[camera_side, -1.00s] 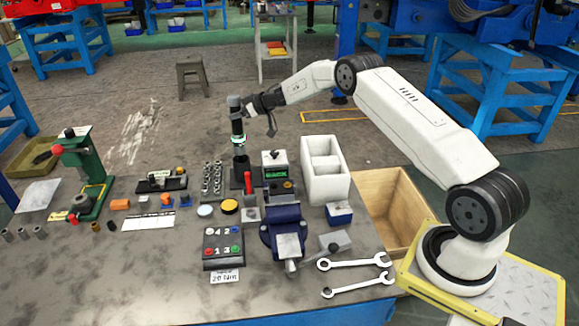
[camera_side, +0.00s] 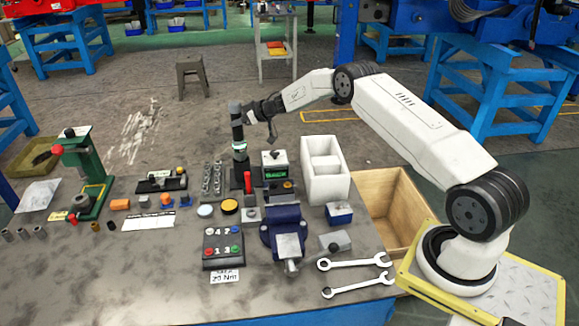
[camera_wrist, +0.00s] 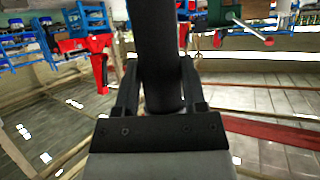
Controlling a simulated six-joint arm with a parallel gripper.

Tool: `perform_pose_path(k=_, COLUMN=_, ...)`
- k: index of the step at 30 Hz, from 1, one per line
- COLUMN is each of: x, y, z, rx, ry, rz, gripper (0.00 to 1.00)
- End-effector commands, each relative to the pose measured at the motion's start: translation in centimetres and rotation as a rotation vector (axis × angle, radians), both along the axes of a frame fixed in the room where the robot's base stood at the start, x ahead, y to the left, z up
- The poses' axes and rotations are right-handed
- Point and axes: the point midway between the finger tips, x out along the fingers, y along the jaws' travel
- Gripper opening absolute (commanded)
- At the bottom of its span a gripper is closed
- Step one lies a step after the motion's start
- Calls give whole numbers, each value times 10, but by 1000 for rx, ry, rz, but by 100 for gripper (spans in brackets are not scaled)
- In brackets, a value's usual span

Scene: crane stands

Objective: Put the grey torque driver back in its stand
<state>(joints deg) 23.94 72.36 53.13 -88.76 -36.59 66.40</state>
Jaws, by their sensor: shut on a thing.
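The grey torque driver (camera_side: 237,128) stands upright in the side view, with a pale green band low on its body. My gripper (camera_side: 246,115) is shut on its upper body from the right. In the wrist view the driver is a dark cylinder (camera_wrist: 154,50) between my two fingers (camera_wrist: 156,92). The dark stand (camera_side: 240,178) is directly below the driver, at the back of the bench. The driver's lower end is at the stand's top; I cannot tell how deep it sits in it.
A grey box with a green display (camera_side: 275,170) and a red-handled tool (camera_side: 248,184) are close right of and in front of the stand. A rack of sockets (camera_side: 212,179) is close on the left. A white bin (camera_side: 325,180) stands further right.

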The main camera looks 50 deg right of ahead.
Motion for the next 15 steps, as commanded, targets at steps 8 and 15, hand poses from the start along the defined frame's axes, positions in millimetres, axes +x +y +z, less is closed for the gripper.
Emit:
perform_pose_path(k=8, x=2, y=0, z=-2, rx=-1, ry=-8, rz=0, gripper=0)
perform_pose_path(k=15, x=2, y=-1, z=-9, rx=0, ry=-7, rz=0, gripper=0)
